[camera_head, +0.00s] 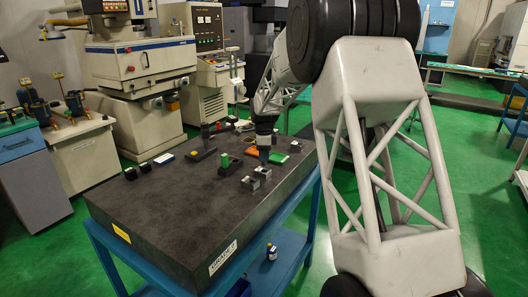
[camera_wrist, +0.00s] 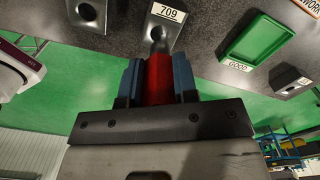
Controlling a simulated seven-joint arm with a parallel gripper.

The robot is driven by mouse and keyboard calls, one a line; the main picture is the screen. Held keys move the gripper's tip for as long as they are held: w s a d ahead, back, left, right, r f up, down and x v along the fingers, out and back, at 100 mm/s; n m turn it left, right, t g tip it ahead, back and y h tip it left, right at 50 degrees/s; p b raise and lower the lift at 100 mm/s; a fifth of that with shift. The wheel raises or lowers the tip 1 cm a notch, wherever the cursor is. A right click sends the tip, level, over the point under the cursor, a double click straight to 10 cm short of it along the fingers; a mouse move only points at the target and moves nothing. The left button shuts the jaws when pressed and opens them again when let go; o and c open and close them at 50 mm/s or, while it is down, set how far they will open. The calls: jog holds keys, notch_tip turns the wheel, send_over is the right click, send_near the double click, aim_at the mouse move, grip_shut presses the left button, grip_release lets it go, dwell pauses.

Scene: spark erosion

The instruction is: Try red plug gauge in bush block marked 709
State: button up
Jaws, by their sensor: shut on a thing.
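My gripper (camera_wrist: 157,80) is shut on the red plug gauge (camera_wrist: 158,78), with one blue finger on each side of it. The gauge's grey end (camera_wrist: 158,44) points at the bore of the bush block marked 709 (camera_wrist: 176,28) in the wrist view. The end overlaps the bore there; I cannot tell whether it is inside or just short of it. In the head view my gripper (camera_head: 264,153) is over the right part of the dark table, near small grey blocks (camera_head: 262,173). The gauge is not clear in that view.
A green tray (camera_wrist: 232,56) labelled GOOD lies right of the 709 block in the wrist view. Other grey blocks stand left (camera_wrist: 88,14) and right (camera_wrist: 289,80). In the head view, a green piece (camera_head: 225,160) stands nearby. The front left of the table (camera_head: 165,215) is clear.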

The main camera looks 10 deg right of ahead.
aim_at(264, 164)
jog(key=shift+f, duration=1.1)
jog(key=shift+f, duration=1.15)
dwell(1.9)
jog(key=shift+r, duration=0.3)
dwell(1.0)
jog(key=shift+r, duration=0.35)
jog(key=shift+r, duration=1.35)
jog(key=shift+r, duration=0.35)
jog(key=shift+r, duration=0.2)
